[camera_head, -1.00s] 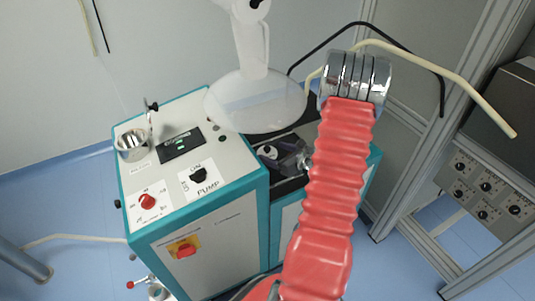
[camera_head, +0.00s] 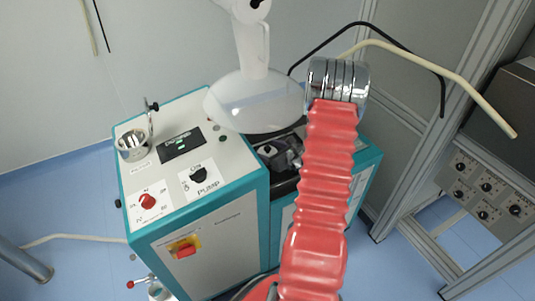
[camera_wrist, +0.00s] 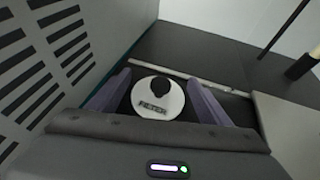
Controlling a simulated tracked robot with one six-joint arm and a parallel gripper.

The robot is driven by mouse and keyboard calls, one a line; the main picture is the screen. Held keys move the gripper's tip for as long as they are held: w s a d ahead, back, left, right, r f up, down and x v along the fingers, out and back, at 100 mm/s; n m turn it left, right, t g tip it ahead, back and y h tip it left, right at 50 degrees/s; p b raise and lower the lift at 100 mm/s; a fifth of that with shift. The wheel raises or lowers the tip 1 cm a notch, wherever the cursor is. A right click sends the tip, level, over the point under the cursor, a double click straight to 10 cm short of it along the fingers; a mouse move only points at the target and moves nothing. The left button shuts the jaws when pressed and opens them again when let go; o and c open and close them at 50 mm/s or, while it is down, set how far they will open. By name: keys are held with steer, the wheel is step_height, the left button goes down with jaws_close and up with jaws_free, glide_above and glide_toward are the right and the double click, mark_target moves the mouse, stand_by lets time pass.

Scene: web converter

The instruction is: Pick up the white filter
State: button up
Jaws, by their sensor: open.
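The white filter (camera_wrist: 158,97) is a round white disc with a dark knob on top and the word FILTER on it. In the wrist view it lies between the two purple-grey fingers of my gripper (camera_wrist: 158,102), which are open, with a finger on either side. Whether the fingers touch it I cannot tell. In the head view my gripper (camera_head: 280,153) is low in the dark recess of the machine, partly behind my red arm. A small part of the white filter (camera_head: 269,151) shows beside it.
The teal and white machine (camera_head: 215,225) has a pump knob (camera_head: 198,175), a red dial (camera_head: 147,201) and a metal cup (camera_head: 132,145) on top. A large translucent vessel (camera_head: 255,100) overhangs the recess. A slotted grey wall (camera_wrist: 40,60) stands close on the left in the wrist view.

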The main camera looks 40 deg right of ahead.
mark_target(267, 147)
stand_by(0.3)
steer(key=c, duration=0.8)
steer(key=shift+r, duration=0.1)
steer(key=shift+c, duration=0.2)
steer(key=shift+r, duration=1.65)
steer(key=s, duration=0.6)
steer(key=s+a, duration=0.1)
steer(key=s, duration=1.1)
steer(key=shift+a, duration=0.25)
steer(key=shift+s, duration=0.1)
